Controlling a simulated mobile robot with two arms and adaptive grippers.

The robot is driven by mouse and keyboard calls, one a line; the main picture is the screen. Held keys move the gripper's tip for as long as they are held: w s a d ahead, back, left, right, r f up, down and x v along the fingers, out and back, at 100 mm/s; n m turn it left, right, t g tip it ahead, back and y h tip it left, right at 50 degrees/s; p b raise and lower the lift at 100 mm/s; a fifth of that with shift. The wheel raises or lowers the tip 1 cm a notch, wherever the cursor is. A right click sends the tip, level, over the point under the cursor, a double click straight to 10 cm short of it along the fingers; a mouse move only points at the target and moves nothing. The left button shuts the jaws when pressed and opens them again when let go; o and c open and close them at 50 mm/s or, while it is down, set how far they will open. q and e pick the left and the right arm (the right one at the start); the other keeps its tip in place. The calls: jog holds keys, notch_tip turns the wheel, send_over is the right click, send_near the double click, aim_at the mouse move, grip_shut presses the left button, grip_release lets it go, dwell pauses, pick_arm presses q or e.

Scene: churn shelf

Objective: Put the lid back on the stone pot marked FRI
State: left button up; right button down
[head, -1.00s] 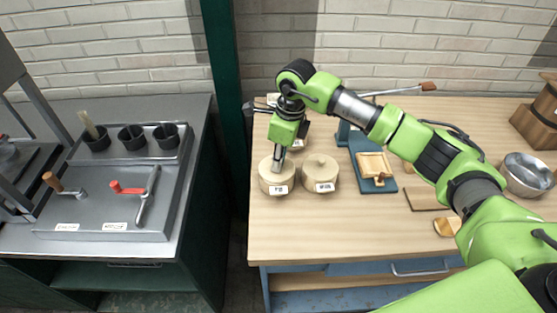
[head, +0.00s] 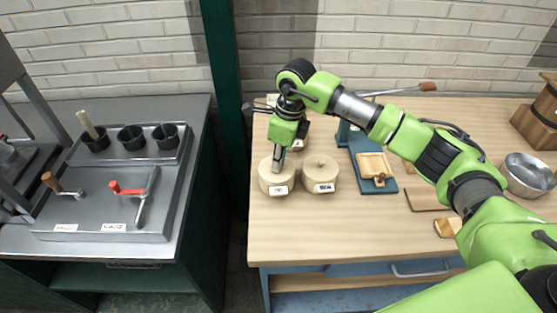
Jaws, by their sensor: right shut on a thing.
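The stone pot marked FRI (head: 277,189) is a pale, round pot at the left end of the wooden table; its small label looks like FRI but is hard to read. My right gripper (head: 277,166) comes down from above and is shut at the top of this pot, on what appears to be its lid (head: 266,166). The lid is at the pot's rim; whether it is fully seated I cannot tell, and the knob is hidden by the fingers. My left gripper is not in view.
A second lidded stone pot (head: 321,174) stands close on the right. A blue board with a wooden mould (head: 374,166) lies further right, then a metal bowl (head: 528,175). The table's front left is clear.

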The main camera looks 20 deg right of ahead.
jog(key=shift+f+b, duration=0.2)
jog(key=shift+b, duration=0.3)
dwell(0.8)
dwell(0.4)
jog(key=c, duration=1.5)
grip_release()
jog(key=shift+o, duration=0.2)
jog(key=shift+r+p, duration=1.75)
jog(key=shift+r, duration=1.8)
grip_shut()
jog(key=shift+f, duration=0.2)
